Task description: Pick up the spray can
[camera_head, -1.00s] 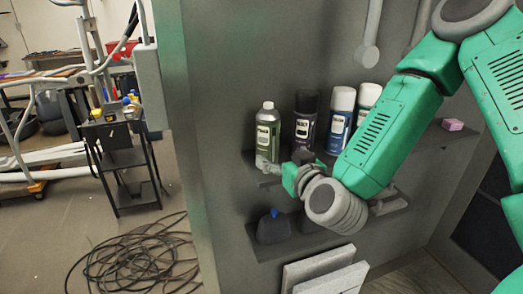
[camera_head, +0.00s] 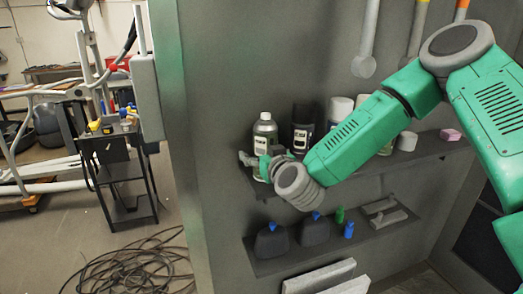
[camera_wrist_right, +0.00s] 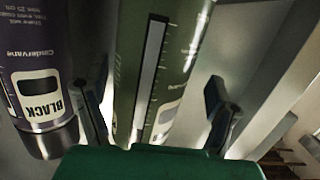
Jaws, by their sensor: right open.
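My right gripper (camera_head: 254,162) is at the green-grey can's lower part. In the right wrist view, my open right gripper (camera_wrist_right: 157,112) has one finger on each side of the green-grey can (camera_wrist_right: 160,65); contact cannot be told. The black can (camera_wrist_right: 36,80) is outside the left finger. My left gripper is out of view.
The upper shelf (camera_head: 375,165) also holds a pink block (camera_head: 450,134). The lower shelf (camera_head: 375,238) holds dark blue-capped containers (camera_head: 272,241), small bottles (camera_head: 349,230) and a grey bracket. A black cart (camera_head: 125,175) and coiled cable (camera_head: 128,268) are at left.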

